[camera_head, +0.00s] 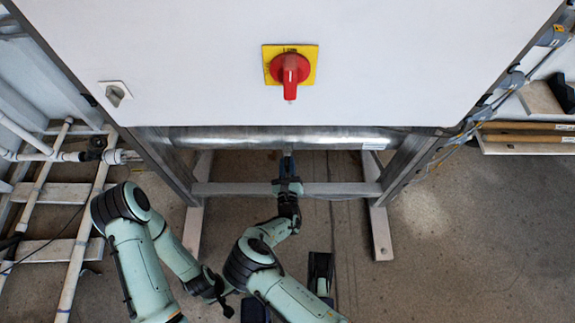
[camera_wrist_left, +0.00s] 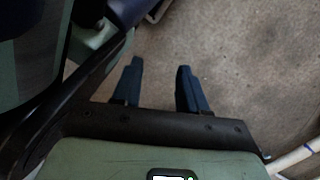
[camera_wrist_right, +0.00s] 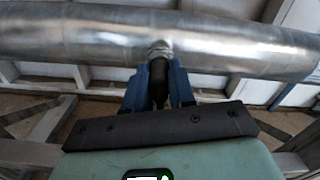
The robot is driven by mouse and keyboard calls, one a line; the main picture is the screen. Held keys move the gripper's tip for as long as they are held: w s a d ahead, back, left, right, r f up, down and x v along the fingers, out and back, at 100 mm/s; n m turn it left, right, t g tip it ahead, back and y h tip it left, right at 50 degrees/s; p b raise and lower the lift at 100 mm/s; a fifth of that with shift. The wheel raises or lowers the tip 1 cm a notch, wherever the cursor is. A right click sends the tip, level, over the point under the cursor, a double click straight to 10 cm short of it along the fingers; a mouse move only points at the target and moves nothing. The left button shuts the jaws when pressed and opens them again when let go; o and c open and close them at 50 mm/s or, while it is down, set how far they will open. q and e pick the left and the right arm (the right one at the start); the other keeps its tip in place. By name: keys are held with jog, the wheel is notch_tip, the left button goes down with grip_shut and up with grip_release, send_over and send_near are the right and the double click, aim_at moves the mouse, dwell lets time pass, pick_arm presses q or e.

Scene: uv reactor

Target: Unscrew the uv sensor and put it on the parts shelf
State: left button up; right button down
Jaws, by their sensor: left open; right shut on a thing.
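The uv sensor (camera_wrist_right: 159,84) shows in the right wrist view as a dark cylinder below a metal fitting (camera_wrist_right: 160,49) on the underside of a shiny steel pipe (camera_wrist_right: 80,35). My right gripper (camera_wrist_right: 158,68) is shut on it from both sides, with its blue fingers pointing at the pipe. In the head view my right gripper (camera_head: 287,163) reaches up to the pipe (camera_head: 250,138) under the white cabinet; the sensor is mostly hidden there. The sensor appears in line with the fitting. My left gripper (camera_wrist_left: 159,68) is open and empty above the concrete floor.
The white cabinet (camera_head: 200,65) carries a red rotary switch (camera_head: 290,70) on a yellow plate. Metal frame legs (camera_head: 378,215) stand on both sides of my right gripper. A shelf (camera_head: 525,148) with long brown pieces is at the right. White pipes (camera_head: 80,225) stand at the left. The floor at right is clear.

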jog(key=shift+n, duration=0.4)
jog(key=c, duration=0.9)
grip_release()
jog(key=shift+o, duration=0.2)
